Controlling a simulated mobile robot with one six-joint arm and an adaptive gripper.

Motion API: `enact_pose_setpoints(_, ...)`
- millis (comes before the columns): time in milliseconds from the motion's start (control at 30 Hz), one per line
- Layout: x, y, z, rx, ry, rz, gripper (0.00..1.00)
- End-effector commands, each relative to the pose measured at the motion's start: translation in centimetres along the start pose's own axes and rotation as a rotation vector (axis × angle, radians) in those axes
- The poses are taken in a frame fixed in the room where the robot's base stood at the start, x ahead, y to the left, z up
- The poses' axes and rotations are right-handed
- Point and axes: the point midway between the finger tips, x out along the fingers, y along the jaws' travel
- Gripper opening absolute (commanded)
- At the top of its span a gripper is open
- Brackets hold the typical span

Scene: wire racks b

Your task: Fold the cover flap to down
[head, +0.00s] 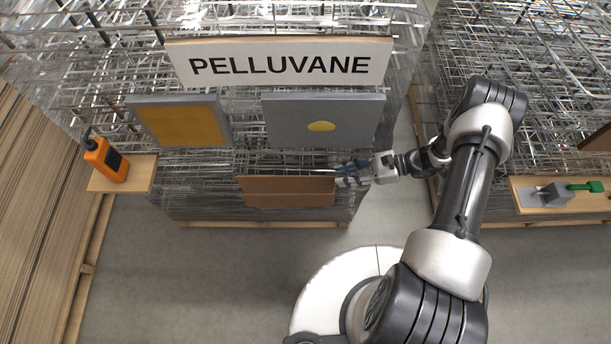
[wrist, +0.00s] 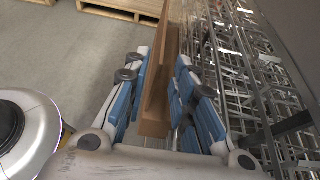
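A brown board (head: 287,191), which looks like the cover flap, is low on the front of the wire rack under the PELLUVANE sign. It has a long horizontal edge, with an upper and a lower face showing. My gripper (head: 346,174) is at the board's right end. In the wrist view the board (wrist: 155,118) runs lengthwise between the blue finger pads of my gripper (wrist: 164,62). The fingers are spread on both sides of it, with a gap visible on the right side. Contact on the left side cannot be told.
An orange handheld device (head: 106,158) stands on a left shelf. The floor (head: 210,270) in front is clear.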

Motion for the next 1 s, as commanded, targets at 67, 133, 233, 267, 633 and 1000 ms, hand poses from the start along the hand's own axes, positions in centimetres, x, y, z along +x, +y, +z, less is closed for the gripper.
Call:
enact_pose_setpoints(67, 1.8, 0.1, 0.7, 0.001, -0.001, 0.005, 0.24)
enact_pose_setpoints(133, 3.2, 0.1, 1.3, 0.0, 0.0, 0.005, 0.24)
enact_pose_setpoints(233, 5.3, 0.1, 2.1, 0.0, -0.001, 0.006, 0.24)
enact_pose_setpoints(267, 5.9, 0.1, 2.3, 0.0, 0.0, 0.006, 0.24)
enact_pose_setpoints(633, 11.2, 0.1, 3.5, 0.001, 0.0, 0.002, 0.24)
enact_pose_setpoints(1000, 11.7, 0.1, 3.6, 0.001, 0.0, 0.0, 0.24)
